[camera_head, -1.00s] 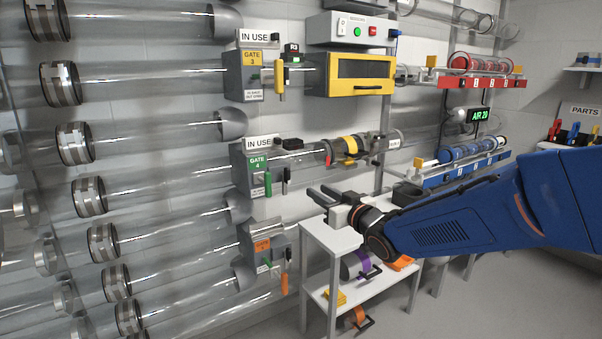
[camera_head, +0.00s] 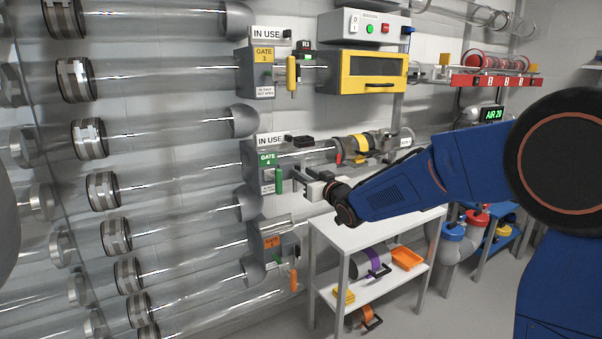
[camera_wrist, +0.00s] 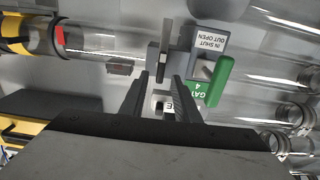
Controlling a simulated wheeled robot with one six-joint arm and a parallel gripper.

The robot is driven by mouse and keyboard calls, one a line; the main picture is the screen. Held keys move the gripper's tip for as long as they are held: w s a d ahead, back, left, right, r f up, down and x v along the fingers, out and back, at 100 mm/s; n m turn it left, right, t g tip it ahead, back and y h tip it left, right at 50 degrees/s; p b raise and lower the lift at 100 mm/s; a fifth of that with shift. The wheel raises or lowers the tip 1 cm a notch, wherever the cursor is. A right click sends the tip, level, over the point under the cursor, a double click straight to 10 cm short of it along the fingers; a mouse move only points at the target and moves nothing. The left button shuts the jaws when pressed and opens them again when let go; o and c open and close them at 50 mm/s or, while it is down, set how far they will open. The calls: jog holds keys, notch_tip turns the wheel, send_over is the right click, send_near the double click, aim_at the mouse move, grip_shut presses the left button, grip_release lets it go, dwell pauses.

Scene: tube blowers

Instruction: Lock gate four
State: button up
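Gate 4 (camera_head: 268,158) is a grey box with a green label on the tube wall, an "IN USE" sign (camera_head: 268,141) above it. Its green handle (camera_head: 279,179) hangs at the front right. In the wrist view, which is upside down, the green handle (camera_wrist: 219,82) is right of my fingers, beside the "IN SHUT OUT OPEN" label (camera_wrist: 209,43). My gripper (camera_head: 298,180) is just right of the gate. In the wrist view my gripper (camera_wrist: 161,76) is open, with a grey upright plate (camera_wrist: 163,48) ahead between the fingertips. I cannot tell whether anything touches.
Gate 3 (camera_head: 264,74) with a yellow handle is above, and an orange-labelled gate (camera_head: 271,243) below. A carrier with a yellow band (camera_head: 360,143) sits in the tube to the right. A white table (camera_head: 375,230) stands below my arm.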

jog(key=shift+x, duration=1.4)
grip_shut()
jog(key=shift+w+d+f+m, duration=0.15)
jog(key=shift+d+f+m, duration=0.1)
jog(key=shift+m, duration=2.75)
jog(key=shift+w+d+f+m, duration=0.1)
jog(key=shift+d+f+m, duration=0.1)
jog(key=shift+m, duration=2.8)
jog(key=shift+w+d+f+m, duration=0.15)
jog(key=shift+f+m, duration=0.1)
jog(key=shift+m, duration=2.75)
